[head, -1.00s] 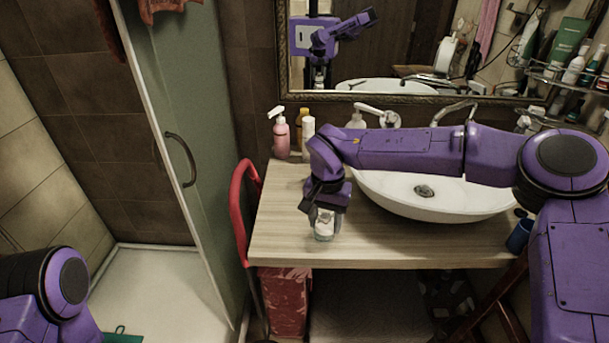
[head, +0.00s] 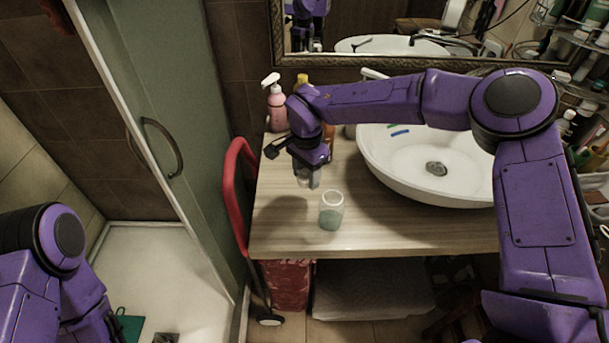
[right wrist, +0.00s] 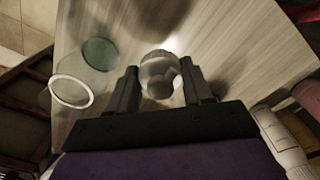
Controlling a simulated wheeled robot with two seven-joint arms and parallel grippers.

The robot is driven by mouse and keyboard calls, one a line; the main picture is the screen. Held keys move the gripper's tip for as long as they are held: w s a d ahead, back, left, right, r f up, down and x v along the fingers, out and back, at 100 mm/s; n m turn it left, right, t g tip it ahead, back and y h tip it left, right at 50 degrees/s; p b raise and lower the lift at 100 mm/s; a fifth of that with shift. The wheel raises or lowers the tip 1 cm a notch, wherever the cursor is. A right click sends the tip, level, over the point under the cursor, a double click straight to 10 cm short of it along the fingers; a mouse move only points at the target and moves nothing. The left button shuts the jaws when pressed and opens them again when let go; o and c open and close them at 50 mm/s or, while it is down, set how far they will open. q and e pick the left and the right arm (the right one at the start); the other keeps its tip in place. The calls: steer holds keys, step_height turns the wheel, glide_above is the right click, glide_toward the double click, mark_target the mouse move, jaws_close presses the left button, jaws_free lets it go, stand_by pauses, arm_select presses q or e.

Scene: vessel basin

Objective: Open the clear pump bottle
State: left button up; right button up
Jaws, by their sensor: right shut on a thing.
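The clear bottle (head: 331,212) stands upright on the wooden counter, its round mouth open at the top and greenish liquid or base low inside. Its pale rim also shows at the left of the right wrist view (right wrist: 72,92). My right gripper (head: 308,180) is behind and left of the bottle, apart from it and above the counter. It is shut on a clear, whitish rounded piece, the bottle's top (right wrist: 160,72), held between the two dark fingers. Whether a pump nozzle is on it cannot be told. My left arm shows at the lower left; its gripper is out of view.
A white basin (head: 385,175) is right of the bottle, with small blue and green strips at its back edge. A pink pump bottle (head: 276,108) stands at the counter's back left. A red handle (head: 231,190) rises beside the counter's left edge. The front left counter is clear.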

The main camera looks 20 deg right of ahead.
mark_target(307, 199)
step_height(307, 199, down, 7)
steer(key=shift+r+p, duration=0.1)
steer(key=shift+p, duration=0.6)
steer(key=shift+s, duration=0.1)
